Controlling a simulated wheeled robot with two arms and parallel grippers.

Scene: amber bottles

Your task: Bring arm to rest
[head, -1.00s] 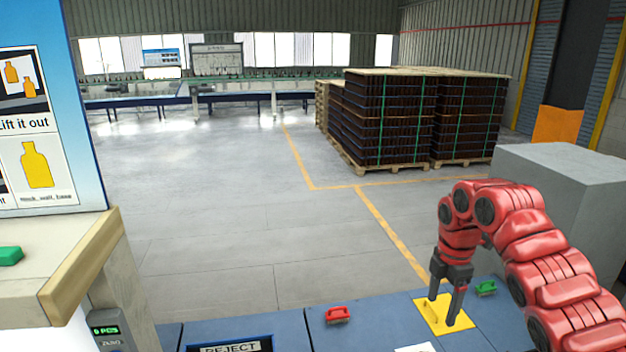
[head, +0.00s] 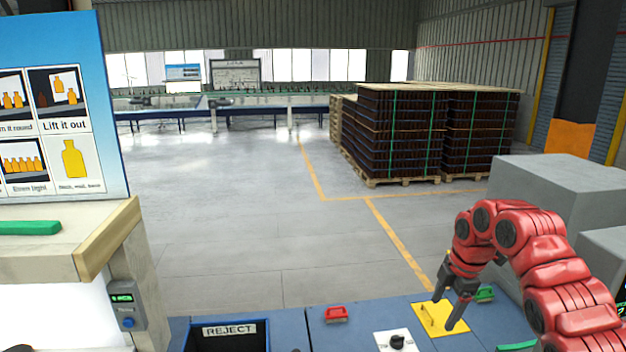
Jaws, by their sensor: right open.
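My right arm comes in from the right edge and arches over the blue bench. My right gripper (head: 453,308) points down with its two dark fingers apart, over the yellow plate (head: 427,321) on the bench. No bottle shows between the fingers. Whether the fingertips touch the plate I cannot tell. My left gripper is out of view.
The blue bench top (head: 290,325) holds a dark REJECT bin (head: 229,331), a red handle (head: 336,313), a green handle (head: 485,294) and a white plate with a black knob (head: 397,342). A pale counter (head: 60,255) stands left. Grey blocks (head: 560,195) stand behind my right arm.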

